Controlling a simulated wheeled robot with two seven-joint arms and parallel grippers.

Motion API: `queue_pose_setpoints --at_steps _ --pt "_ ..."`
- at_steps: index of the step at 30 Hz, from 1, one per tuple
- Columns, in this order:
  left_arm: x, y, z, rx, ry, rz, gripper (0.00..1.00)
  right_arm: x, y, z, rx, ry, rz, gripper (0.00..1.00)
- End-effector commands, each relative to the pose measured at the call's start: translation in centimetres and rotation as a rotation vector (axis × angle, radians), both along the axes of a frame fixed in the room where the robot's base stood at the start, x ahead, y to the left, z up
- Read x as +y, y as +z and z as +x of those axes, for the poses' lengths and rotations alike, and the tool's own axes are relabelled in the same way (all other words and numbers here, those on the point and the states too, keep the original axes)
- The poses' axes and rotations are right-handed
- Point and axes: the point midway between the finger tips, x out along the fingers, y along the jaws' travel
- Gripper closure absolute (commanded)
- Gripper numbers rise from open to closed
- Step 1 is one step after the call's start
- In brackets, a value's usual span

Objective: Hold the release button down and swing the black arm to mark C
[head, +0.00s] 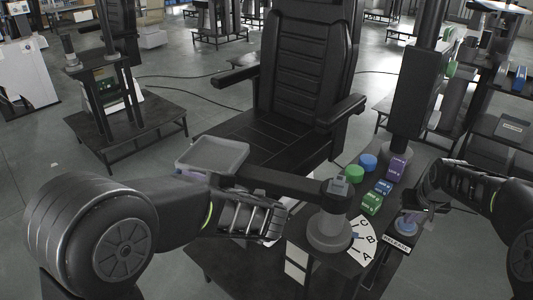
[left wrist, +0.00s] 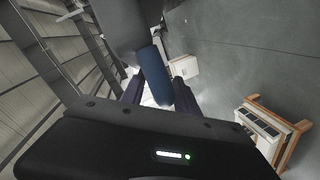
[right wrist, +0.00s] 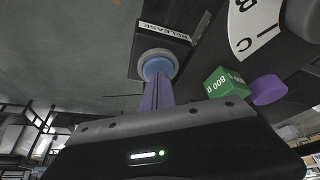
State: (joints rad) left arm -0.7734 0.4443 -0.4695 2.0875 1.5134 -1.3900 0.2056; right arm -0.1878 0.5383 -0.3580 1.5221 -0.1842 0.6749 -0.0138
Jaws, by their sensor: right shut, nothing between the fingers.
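The black arm (head: 280,182) reaches left from its grey round pivot (head: 329,228), with a grey tray (head: 212,155) at its far end. The letter plate (head: 365,241) with marks A, B and C lies right of the pivot. The blue release button (right wrist: 158,66) sits in a grey collar beside the RELEASE label (right wrist: 165,30). My right gripper (right wrist: 158,80) is shut and empty, its tips at the button; contact is unclear. My left gripper (left wrist: 157,85) is below the black arm, fingers on either side of a dark blue cylinder (left wrist: 156,70); whether they grip it is unclear.
A black chair (head: 305,70) is behind the arm. A thick black column (head: 412,90) rises at the right.

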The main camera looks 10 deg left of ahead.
Motion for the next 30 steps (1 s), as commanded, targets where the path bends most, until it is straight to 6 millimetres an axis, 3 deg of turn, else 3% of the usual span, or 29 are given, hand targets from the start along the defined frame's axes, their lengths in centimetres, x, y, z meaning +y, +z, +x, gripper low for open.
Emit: queue_pose_setpoints --at_steps 15,21,30 --pt "0.1 0.3 9.7 -0.011 -0.277 -0.002 0.62 0.1 -0.1 -0.1 0.003 0.0 0.001 1.0" --pt "-0.1 0.3 11.3 -0.01 -0.326 -0.001 0.62 0.1 -0.1 0.0 0.002 0.0 0.001 1.0" --pt "-0.2 0.3 11.5 -0.009 -0.332 -0.001 0.62 0.1 -0.1 0.0 0.002 0.0 0.001 1.0"
